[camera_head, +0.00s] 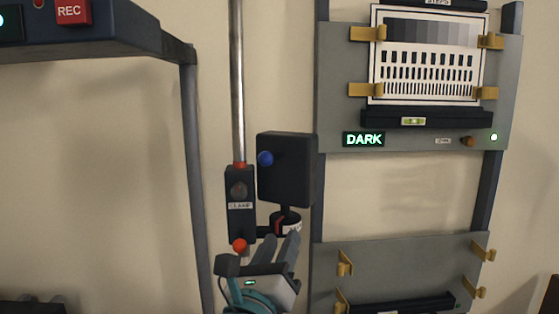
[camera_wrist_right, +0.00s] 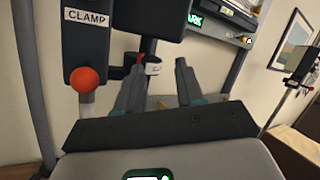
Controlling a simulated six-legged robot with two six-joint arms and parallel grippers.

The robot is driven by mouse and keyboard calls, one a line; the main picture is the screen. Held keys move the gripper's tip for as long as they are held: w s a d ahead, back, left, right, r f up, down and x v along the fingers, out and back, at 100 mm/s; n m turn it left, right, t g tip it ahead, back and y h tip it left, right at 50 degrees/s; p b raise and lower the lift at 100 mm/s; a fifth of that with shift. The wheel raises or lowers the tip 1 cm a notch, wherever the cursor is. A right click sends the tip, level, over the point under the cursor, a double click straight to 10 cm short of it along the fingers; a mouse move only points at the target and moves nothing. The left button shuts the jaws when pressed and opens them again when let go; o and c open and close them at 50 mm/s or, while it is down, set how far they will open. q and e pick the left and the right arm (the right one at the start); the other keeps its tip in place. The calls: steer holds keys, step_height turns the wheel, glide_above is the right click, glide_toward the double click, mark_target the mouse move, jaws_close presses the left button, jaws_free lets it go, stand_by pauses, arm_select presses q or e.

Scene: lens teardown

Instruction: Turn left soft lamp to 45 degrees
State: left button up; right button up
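The soft lamp shows in the head view as a dark box-shaped head (camera_head: 288,170) with a blue knob on its left. Below it is a short dark collar (camera_head: 285,216) with a red mark and a white label; the collar's ring also shows in the right wrist view (camera_wrist_right: 152,67). A block labelled CLAMP (camera_head: 240,203) sits beside it on a metal pole. My right gripper (camera_head: 282,243) is just below the collar, fingers apart; the right wrist view (camera_wrist_right: 158,78) shows nothing gripped. A dark shape with grey tips (camera_head: 45,302) at the lower left edge may be my left gripper, mostly cut off.
A red ball knob (camera_head: 239,246) under the clamp is close to my right gripper. A grey panel (camera_head: 335,95) with a test chart and a DARK display stands right, with a second panel (camera_head: 385,262) below. A frame post (camera_head: 194,150) is on the left.

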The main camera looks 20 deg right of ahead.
mark_target(264, 163)
steer(key=s+a+r+m+t+y, duration=0.1)
steer(key=s+a+r+t+y, duration=0.15)
steer(key=s+a+r, duration=0.55)
steer(key=shift+t, duration=0.25)
steer(key=p+x, duration=0.2)
steer(key=x, duration=0.3)
steer(key=p+x, duration=0.2)
steer(key=x, duration=0.3)
steer(key=r+p+x, duration=0.1)
steer(key=p+x, duration=0.2)
steer(key=x, duration=0.3)
steer(key=shift+s+d, duration=0.1)
steer(key=shift+s, duration=0.05)
steer(key=shift+w+d, duration=0.3)
steer(key=shift+w, duration=0.1)
arm_select(q)
step_height(264, 163, up, 7)
steer(key=shift+w+f, duration=0.15)
arm_select(e)
steer(key=shift+a, duration=0.1)
